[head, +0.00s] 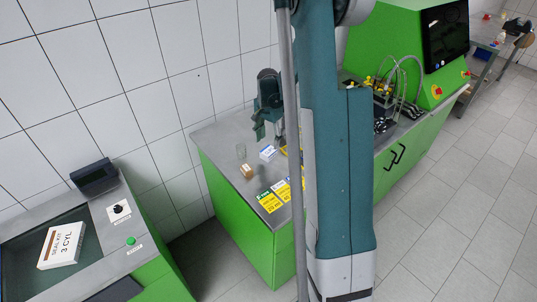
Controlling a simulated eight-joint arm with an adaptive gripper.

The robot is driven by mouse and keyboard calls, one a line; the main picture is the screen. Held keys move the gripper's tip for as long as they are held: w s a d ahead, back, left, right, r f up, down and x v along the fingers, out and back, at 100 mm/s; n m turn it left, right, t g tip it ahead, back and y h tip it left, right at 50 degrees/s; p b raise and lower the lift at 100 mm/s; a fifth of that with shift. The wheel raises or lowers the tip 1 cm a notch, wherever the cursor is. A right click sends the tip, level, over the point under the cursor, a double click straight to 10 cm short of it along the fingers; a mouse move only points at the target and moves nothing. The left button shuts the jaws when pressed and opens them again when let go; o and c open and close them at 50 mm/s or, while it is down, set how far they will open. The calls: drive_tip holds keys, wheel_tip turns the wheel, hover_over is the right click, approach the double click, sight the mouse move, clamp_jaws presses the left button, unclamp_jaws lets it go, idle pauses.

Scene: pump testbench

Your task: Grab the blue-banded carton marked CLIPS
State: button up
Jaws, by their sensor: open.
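A small white carton with blue on it (268,153) lies on the grey bench top, near the wall side. Its lettering is too small to read, so I cannot confirm the CLIPS mark. My gripper (269,134) is open and points down just above the carton in the picture. No contact shows, and the exact height of the gap is hard to tell. My arm hides the bench to the right of the carton.
Yellow labelled cards (270,201) lie at the front of the bench top (213,144). A green machine with a screen (446,36) stands to the right.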

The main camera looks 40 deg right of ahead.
sight(268, 150)
drive_tip(key=shift+f, duration=0.95)
drive_tip(key=shift+f, duration=2.6)
drive_tip(key=c, duration=1)
drive_tip(key=shift+r, duration=0.1)
drive_tip(key=shift+r, duration=4.9)
